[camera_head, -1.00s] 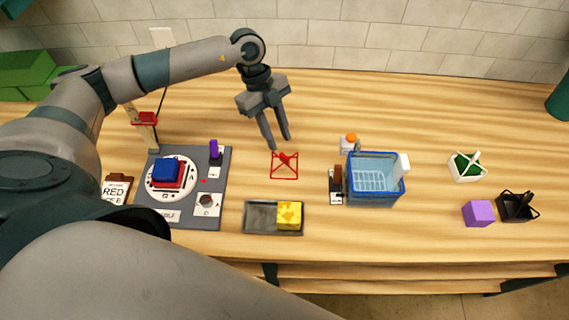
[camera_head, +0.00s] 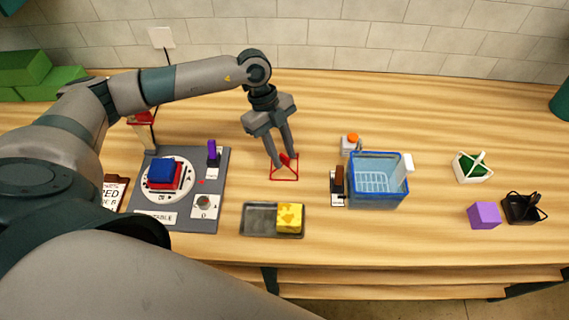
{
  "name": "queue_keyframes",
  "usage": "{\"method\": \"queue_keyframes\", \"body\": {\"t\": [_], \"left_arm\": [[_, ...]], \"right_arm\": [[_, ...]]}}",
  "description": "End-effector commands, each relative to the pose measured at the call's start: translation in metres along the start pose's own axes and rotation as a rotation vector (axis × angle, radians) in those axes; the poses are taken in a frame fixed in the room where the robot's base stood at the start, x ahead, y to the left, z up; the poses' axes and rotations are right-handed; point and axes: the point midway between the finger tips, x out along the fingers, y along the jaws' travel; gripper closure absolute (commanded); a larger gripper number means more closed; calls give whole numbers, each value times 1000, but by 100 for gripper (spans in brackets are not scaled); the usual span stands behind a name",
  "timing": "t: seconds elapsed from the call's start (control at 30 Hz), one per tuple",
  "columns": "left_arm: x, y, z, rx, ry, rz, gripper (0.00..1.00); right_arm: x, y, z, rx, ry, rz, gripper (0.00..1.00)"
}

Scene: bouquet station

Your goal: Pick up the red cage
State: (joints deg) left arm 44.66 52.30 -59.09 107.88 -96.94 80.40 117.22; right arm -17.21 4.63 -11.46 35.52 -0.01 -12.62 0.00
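The red cage (camera_head: 284,179) is a small thin wire frame with a red top piece, standing on the wooden table near the middle of the view. My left gripper (camera_head: 284,163) points down over it, with its fingertips at the cage's top. The fingers are apart, one on each side of the red top piece as far as I can see. The fingers hide part of the cage's upper portion. Whether they touch it I cannot tell. My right gripper is not in view.
A grey tray (camera_head: 259,217) with a yellow block (camera_head: 290,218) lies in front. A blue basket (camera_head: 377,200) stands to the right, a turntable board (camera_head: 211,186) to the left. A white cage (camera_head: 459,170), purple block (camera_head: 484,215) and black cage (camera_head: 522,210) are farther right.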

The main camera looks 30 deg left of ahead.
Motion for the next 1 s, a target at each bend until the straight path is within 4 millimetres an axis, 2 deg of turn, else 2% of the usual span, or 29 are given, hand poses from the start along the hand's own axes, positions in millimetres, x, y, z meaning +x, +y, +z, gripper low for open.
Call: {"method": "queue_keyframes", "body": {"t": [0.3, 0.33, 0.43, 0.47, 0.83, 1.0], "left_arm": [[0, 0, 0, 0, 0, 0, 70], [0, 0, 0, 1, 0, 0, 73], [-1, 0, 0, 1, 0, 0, 97], [-1, 0, 0, 1, 0, 0, 100], [-2, 0, -1, 1, 0, 0, 100], [-9, 0, -4, 1, 1, -1, 100]], "right_arm": [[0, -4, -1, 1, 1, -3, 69], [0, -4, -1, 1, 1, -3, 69], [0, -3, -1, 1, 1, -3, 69], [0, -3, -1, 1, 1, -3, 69], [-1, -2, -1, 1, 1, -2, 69], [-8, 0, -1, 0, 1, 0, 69]]}}
